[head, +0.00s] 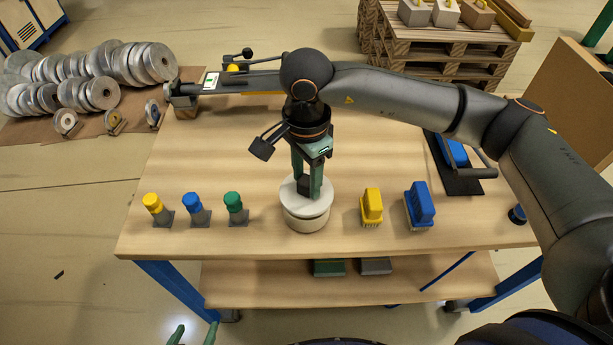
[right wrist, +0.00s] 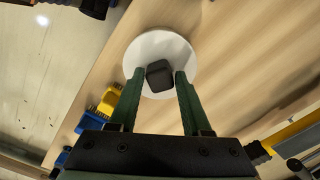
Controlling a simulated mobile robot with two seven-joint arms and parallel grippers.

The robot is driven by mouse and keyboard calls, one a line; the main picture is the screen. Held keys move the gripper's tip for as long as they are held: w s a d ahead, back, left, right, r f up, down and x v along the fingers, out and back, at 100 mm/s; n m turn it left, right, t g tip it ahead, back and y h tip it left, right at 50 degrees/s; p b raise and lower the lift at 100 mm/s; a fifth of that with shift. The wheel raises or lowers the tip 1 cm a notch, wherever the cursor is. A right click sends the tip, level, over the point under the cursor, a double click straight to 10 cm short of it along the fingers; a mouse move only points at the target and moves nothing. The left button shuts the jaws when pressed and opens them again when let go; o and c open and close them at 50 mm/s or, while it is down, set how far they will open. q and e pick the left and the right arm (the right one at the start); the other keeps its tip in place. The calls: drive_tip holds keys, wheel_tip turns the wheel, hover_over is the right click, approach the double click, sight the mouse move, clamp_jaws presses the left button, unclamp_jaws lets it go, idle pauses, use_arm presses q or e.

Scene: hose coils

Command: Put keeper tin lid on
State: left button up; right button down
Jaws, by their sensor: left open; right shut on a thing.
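The keeper tin (head: 307,225) is a pale round tin near the front middle of the table. Its white lid (head: 293,205), with a dark knob (head: 304,187) in the middle, is directly over the tin's top; I cannot tell whether it rests flat or hovers slightly. My right gripper (head: 307,190) points down and is shut on the knob. In the right wrist view the knob (right wrist: 159,76) sits between the green fingers (right wrist: 158,85), with the white lid (right wrist: 150,45) around it, hiding the tin. My left gripper (head: 194,336) is open and empty at the bottom edge, in front of the table.
Yellow, blue and green-topped pieces (head: 196,210) stand left of the tin. A yellow brush (head: 371,206) and a blue brush (head: 419,206) stand right of it. A dark tray (head: 455,180) lies further right. A device with a small screen (head: 211,81) is at the back left.

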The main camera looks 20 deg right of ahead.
drive_tip(key=shift+b, duration=0.65)
idle(0.9)
drive_tip(key=shift+f+b, duration=0.7)
drive_tip(key=shift+r, duration=0.2)
idle(0.5)
drive_tip(key=shift+r, duration=0.3)
idle(0.4)
drive_tip(key=shift+n, duration=0.4)
drive_tip(key=shift+w+d+n+b, duration=0.1)
drive_tip(key=shift+n+b, duration=0.7)
drive_tip(key=shift+n, duration=0.15)
drive_tip(key=shift+w+d+n+b, duration=0.1)
drive_tip(key=shift+n+b, duration=0.7)
drive_tip(key=shift+n, duration=0.15)
drive_tip(key=shift+a+b, duration=0.1)
drive_tip(key=shift+b, duration=0.25)
